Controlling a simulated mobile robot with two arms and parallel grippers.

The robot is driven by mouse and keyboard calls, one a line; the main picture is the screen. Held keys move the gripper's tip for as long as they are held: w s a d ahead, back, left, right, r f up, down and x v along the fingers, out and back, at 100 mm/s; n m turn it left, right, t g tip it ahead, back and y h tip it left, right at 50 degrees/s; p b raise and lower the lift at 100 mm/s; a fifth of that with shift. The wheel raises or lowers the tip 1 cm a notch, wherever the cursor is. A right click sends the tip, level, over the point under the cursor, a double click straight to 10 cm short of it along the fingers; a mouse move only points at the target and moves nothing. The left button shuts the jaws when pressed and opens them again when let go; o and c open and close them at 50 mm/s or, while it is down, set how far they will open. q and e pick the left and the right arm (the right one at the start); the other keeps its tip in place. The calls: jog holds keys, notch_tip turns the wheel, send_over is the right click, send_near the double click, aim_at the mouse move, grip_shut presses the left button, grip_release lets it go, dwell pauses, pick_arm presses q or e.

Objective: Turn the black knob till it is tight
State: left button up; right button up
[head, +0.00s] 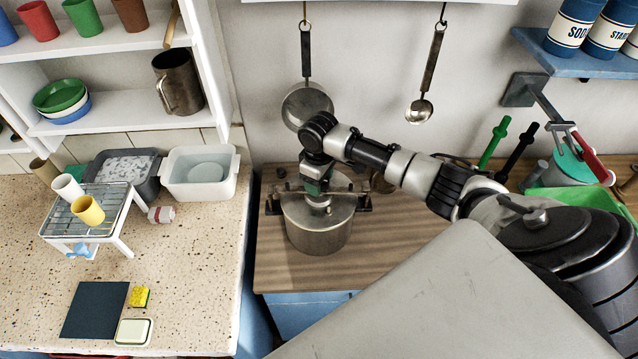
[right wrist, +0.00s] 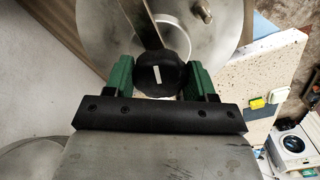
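A steel pot (head: 318,235) with a lid (head: 345,184) and dark side handles stands on the wooden counter in the head view. My right gripper (head: 318,198) points down over the middle of the lid. In the right wrist view the black knob (right wrist: 161,73), with a white mark on top, sits on a metal bar (right wrist: 152,28) across the round lid. The green fingers of my right gripper (right wrist: 160,78) are on either side of the knob and appear to touch it. In the head view the gripper hides the knob. My left gripper is not in view.
The speckled worktop (head: 190,290) at left holds a wire rack (head: 85,215) with cups, a white tub (head: 200,172) and a sponge (head: 140,297). A pan (head: 305,105) and a ladle (head: 420,110) hang behind the pot. A green tub (head: 575,197) stands at right.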

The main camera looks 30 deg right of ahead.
jog(key=m, duration=0.4)
jog(key=shift+a, duration=0.1)
jog(key=m, duration=1.2)
jog(key=o, duration=0.8)
